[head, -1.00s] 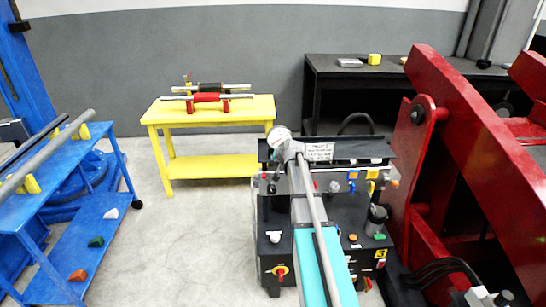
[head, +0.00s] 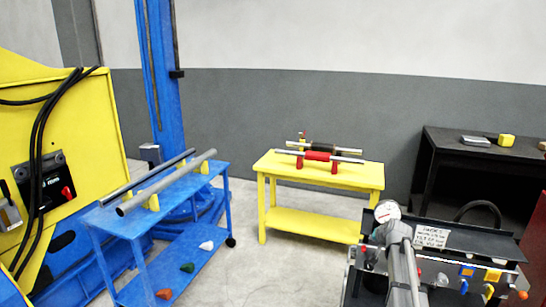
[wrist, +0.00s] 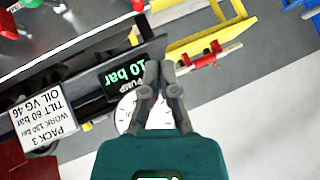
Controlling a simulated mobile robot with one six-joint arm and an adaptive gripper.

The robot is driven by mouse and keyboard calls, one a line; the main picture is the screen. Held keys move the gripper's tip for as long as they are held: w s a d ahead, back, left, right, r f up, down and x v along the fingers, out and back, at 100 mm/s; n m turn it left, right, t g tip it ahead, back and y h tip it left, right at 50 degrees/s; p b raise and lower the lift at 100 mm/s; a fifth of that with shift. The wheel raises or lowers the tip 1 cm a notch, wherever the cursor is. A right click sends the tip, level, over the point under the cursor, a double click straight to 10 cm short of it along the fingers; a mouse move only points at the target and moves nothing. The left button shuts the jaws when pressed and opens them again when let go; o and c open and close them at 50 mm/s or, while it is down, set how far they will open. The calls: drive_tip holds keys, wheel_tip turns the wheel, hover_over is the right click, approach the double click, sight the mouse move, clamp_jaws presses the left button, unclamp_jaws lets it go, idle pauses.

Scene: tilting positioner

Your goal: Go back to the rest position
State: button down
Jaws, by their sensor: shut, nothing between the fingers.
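My gripper (wrist: 160,75) shows in the wrist view with its two grey fingers together at the tips and nothing between them. It hangs over the black power pack (wrist: 88,85), in front of a round white dial gauge that it partly covers. A lit green display (wrist: 125,75) reading 10 bar is just left of the fingertips. In the head view my grey arm link rises at the lower right, in front of the power pack (head: 455,265) and just below the gauge (head: 387,211). The gripper itself cannot be made out there.
A yellow table (head: 320,172) with red and dark rollers stands behind the pack. A blue cart (head: 125,215) with long bars is at left, beside a yellow machine (head: 85,120). A black bench (head: 480,150) is at right. Bare floor lies between cart and pack.

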drive_tip(key=s+a+f+n+g, duration=0.2)
drive_tip(key=s+a+n+g, duration=0.1)
drive_tip(key=s+a, duration=0.9)
drive_tip(key=s+a+f+n+g, duration=0.2)
drive_tip(key=s+a+g, duration=0.4)
drive_tip(key=s+a, duration=0.6)
drive_tip(key=s+f, duration=0.1)
drive_tip(key=s, duration=0.4)
drive_tip(key=shift+f+n, duration=0.15)
drive_tip(key=shift+n, duration=0.25)
